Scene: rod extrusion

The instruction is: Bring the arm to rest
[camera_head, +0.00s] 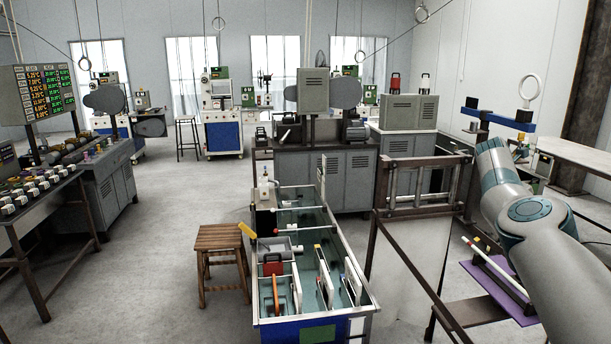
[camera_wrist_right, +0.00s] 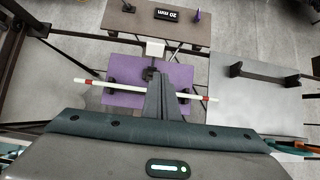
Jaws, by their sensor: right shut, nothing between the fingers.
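My right arm (camera_head: 530,210) reaches in from the lower right in the head view; its gripper cannot be made out there. In the right wrist view my right gripper (camera_wrist_right: 153,74) is shut and empty, its fingers pointing at a purple plate (camera_wrist_right: 180,75). A white rod with red bands (camera_wrist_right: 115,86) lies across this plate, partly hidden behind the fingers. The rod (camera_head: 487,257) and the purple plate (camera_head: 484,276) also show in the head view, left of my arm. My left gripper is not in view.
A brown board (camera_wrist_right: 130,28) with a black "20 mm" sign (camera_wrist_right: 180,15) lies beyond the plate. A grey panel (camera_wrist_right: 240,100) is beside it. A water tank (camera_head: 345,305) and a wooden stool (camera_head: 220,240) stand left of my arm. The floor further left is open.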

